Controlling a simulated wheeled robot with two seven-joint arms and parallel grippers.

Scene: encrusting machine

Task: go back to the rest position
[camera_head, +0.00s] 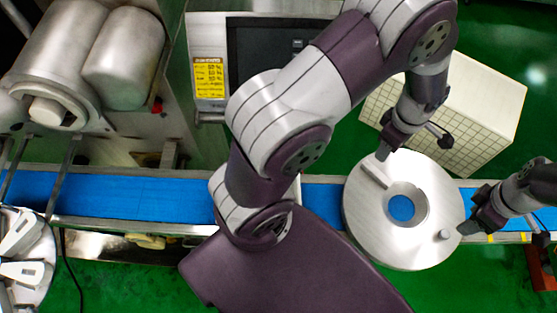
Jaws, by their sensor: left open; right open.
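A round silver metal disc (365,225) with a central hole lies over the blue conveyor belt (130,193). The blue belt shows through the hole. A short bar stands at the disc's upper left and a small knob at its lower right. My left gripper (414,146) is open and empty at the disc's upper edge, one finger close to the bar's end. Whether it touches cannot be told. My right gripper (502,228) is open and empty at the disc's right edge, one finger close to the rim near the knob.
A white box with a grid pattern (485,105) stands behind the disc, close to my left gripper. The encrusting machine (125,60), with metal rollers and a yellow label (208,78), fills the upper left. Another metal part (25,260) is at lower left. Green floor (470,285) is open at lower right.

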